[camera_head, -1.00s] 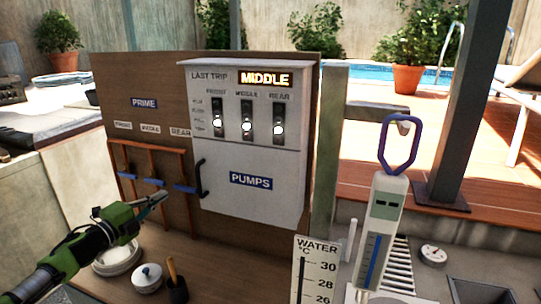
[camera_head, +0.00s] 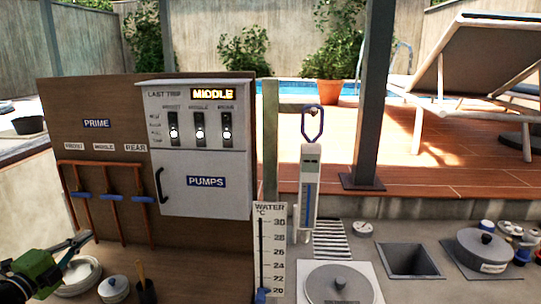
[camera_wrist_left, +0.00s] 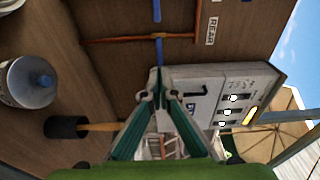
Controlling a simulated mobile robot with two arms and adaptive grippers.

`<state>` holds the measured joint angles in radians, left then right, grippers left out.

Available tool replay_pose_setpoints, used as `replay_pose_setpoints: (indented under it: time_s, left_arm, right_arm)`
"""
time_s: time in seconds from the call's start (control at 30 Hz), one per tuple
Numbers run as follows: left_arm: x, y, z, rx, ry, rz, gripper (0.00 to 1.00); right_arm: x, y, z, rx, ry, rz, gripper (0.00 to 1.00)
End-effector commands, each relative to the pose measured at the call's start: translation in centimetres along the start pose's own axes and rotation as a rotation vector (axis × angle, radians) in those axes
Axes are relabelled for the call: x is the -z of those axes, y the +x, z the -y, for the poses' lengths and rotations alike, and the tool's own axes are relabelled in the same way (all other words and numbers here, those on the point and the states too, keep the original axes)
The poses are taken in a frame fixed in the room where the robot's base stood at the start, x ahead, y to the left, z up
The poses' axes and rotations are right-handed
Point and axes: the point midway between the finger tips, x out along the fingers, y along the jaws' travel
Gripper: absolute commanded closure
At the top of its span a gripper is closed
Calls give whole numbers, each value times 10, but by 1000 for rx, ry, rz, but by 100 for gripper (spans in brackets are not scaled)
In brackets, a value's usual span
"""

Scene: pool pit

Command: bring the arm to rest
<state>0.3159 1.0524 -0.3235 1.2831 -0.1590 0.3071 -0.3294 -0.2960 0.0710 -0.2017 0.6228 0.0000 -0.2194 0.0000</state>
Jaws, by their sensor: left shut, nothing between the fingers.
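Three blue-handled valves (camera_head: 111,198) on copper pipes sit on the board above the gripper. My right gripper does not show.
A lidded white pot (camera_head: 113,289) and a wooden-handled tool (camera_head: 142,280) stand close to the left gripper.

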Motion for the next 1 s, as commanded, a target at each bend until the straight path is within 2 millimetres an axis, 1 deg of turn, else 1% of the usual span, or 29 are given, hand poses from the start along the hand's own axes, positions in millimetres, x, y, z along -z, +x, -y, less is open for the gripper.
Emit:
replay_pose_setpoints:
  time_s: [0.03,0.17,0.37,0.47,0.57,0.63,0.67,0.7,0.77,0.8,0.87,0.9,0.97,1.0]
  left_arm:
    - [10,2,-12,-10,-25,0,100]
    - [26,4,-31,-31,-79,22,100]
    - [59,4,-69,-78,-190,69,100]
    - [80,0,-93,-111,-264,103,100]
    - [105,-7,-119,-153,-348,146,100]
    - [128,-17,-141,-193,-426,185,100]
    - [138,-22,-151,-213,-462,204,100]
    - [154,-32,-166,-245,-519,237,100]
    - [181,-52,-189,-301,-613,295,100]
    - [200,-68,-204,-345,-680,341,100]
    - [225,-94,-222,-411,-778,413,100]
    - [242,-114,-233,-456,-840,463,100]
    - [264,-144,-245,-524,-925,538,100]
    - [276,-163,-251,-563,-974,584,100]
  right_arm:
    - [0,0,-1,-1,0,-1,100]
    - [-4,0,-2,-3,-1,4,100]
    - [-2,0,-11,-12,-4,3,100]
    - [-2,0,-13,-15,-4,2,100]
    - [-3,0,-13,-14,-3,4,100]
    - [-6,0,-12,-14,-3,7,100]
    - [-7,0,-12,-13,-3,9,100]
    - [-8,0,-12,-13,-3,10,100]
    - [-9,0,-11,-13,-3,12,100]
    - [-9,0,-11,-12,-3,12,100]
    - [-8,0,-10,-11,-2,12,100]
    - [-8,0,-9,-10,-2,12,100]
    - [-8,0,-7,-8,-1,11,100]
    - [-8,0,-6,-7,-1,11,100]
